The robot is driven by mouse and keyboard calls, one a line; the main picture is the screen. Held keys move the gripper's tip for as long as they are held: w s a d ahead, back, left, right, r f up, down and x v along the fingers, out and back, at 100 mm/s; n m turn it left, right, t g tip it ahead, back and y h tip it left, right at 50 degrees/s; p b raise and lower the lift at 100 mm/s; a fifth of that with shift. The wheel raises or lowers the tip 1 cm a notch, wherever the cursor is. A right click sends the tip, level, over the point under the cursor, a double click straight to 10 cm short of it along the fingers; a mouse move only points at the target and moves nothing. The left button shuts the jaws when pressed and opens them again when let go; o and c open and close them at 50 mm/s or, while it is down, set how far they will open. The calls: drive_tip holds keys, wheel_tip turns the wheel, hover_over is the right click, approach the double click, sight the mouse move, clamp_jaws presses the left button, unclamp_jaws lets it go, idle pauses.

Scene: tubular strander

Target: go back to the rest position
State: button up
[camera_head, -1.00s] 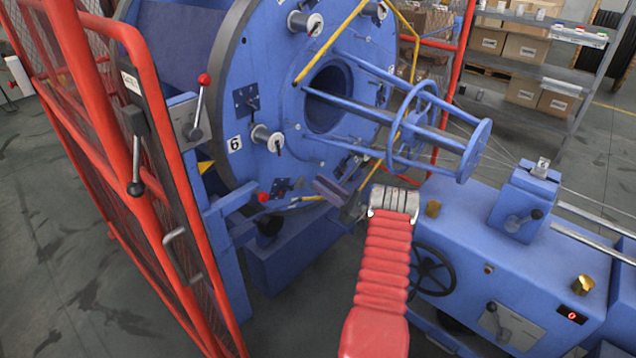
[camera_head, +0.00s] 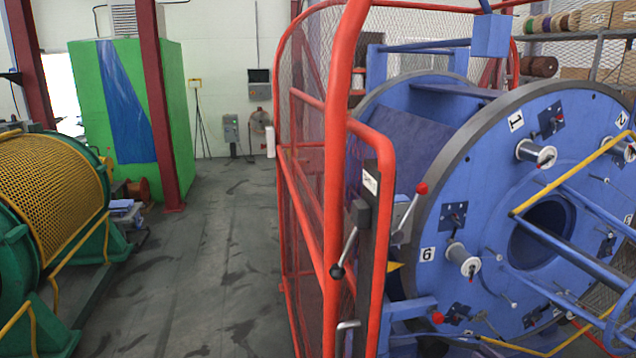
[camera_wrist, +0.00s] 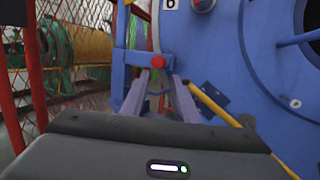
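My gripper (camera_wrist: 160,79) shows in the wrist view, its two grey-purple fingers apart with nothing held between them. Its dark body fills the bottom of that view. The blue strander disc (camera_wrist: 250,70) is ahead of it and to the right, with a red knob (camera_wrist: 158,62) behind the fingertips. In the head view the blue strander (camera_head: 430,150) stands at the right, with numbered plates and spools on its face. My arm and gripper are outside the head view.
A red mesh guard (camera_head: 335,130) with levers stands left of the strander. A green machine with a yellow mesh drum (camera_head: 60,190) is at the far left. A green cabinet (camera_head: 150,100) stands behind it. The grey floor (camera_head: 215,270) between is clear.

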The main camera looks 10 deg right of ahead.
drive_tip(key=s+a+r+n+g, duration=0.25)
drive_tip(key=a+n+g, duration=0.25)
drive_tip(key=a, duration=0.3)
drive_tip(key=s+a+r+n+g+y, duration=0.1)
drive_tip(key=s+a+r+n+g, duration=0.15)
drive_tip(key=a+n+g, duration=0.35)
drive_tip(key=s+a+r+n+g, duration=0.1)
drive_tip(key=s+a+n+g, duration=0.25)
drive_tip(key=a, duration=0.55)
drive_tip(key=s+a+r+n+t+h, duration=0.1)
drive_tip(key=s+a+r+n+h, duration=0.3)
drive_tip(key=s+a+r+n, duration=0.4)
drive_tip(key=s+a+r+n+h, duration=0.5)
drive_tip(key=s+a+r+n, duration=0.2)
drive_tip(key=a+r, duration=0.6)
wheel_tip(320, 180, up, 3)
drive_tip(key=shift+s+r+n+t+h, duration=0.1)
drive_tip(key=shift+s+n+t+h, duration=0.25)
drive_tip(key=shift+n, duration=0.5)
